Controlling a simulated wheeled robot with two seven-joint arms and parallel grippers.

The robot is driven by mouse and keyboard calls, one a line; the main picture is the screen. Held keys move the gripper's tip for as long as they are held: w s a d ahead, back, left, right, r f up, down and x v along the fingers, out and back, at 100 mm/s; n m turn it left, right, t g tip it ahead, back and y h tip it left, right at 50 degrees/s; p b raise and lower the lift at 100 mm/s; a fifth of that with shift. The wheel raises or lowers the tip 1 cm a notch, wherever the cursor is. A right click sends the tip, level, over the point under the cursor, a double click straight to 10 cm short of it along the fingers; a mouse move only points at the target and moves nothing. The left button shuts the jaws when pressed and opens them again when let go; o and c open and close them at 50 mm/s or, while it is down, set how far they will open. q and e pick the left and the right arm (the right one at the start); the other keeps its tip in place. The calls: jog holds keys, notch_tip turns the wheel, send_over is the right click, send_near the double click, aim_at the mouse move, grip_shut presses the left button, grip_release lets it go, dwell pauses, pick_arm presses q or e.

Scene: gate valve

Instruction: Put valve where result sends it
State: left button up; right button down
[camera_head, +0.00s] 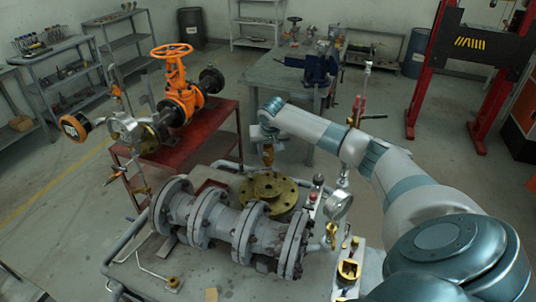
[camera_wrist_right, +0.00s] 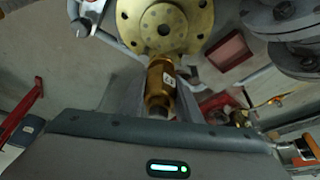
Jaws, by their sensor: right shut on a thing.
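My right gripper (camera_head: 268,140) reaches in from the right and points down, above the round brass flange plate (camera_head: 268,190) in the head view. It is shut on a small brass valve (camera_head: 268,156), held upright just behind the plate. In the right wrist view the valve (camera_wrist_right: 160,88) sits between the two fingers of my right gripper (camera_wrist_right: 160,95) and carries a small white tag with a mark I cannot read clearly. The flange plate (camera_wrist_right: 165,22) with its bolt holes lies beyond it. An orange gate valve (camera_head: 178,85) stands on a red table (camera_head: 205,145). My left gripper is out of view.
A grey flanged pipe assembly (camera_head: 230,225) fills the front middle. A pressure gauge (camera_head: 339,205) stands at its right, near a yellow brass piece (camera_head: 348,270). Another gauge (camera_head: 123,125) is by the red table. A workbench with a blue vise (camera_head: 320,68) stands behind.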

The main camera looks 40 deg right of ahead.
jog(key=shift+r, duration=0.6)
jog(key=shift+w+a+r, duration=0.1)
jog(key=shift+w+a, duration=0.25)
jog(key=shift+a, duration=0.15)
jog(key=w+a+r+n+t+y+b, duration=0.1)
jog(key=a+r+n+b, duration=0.2)
jog(key=a, duration=0.9)
jog(key=a+r+n+y+b, duration=0.1)
jog(key=a+n+b, duration=0.35)
jog(key=a, duration=0.85)
jog(key=s+a+f+n+y+b, duration=0.1)
jog(key=s+a+f+b, duration=0.1)
jog(key=s+a, duration=0.2)
jog(key=s+a+f+n+b, duration=0.2)
jog(key=s+a+f+b, duration=0.1)
jog(key=s, duration=0.6)
jog(key=s+a+f+n+y+b, duration=0.1)
jog(key=s+a+f+n+b, duration=0.1)
jog(key=s, duration=0.5)
jog(key=a+b, duration=0.1)
jog(key=a, duration=0.1)
jog(key=shift+s+a+f+g+y, duration=0.2)
jog(key=shift+a+f+g+y, duration=0.1)
jog(key=shift+a, duration=0.05)
jog(key=shift+w, duration=0.1)
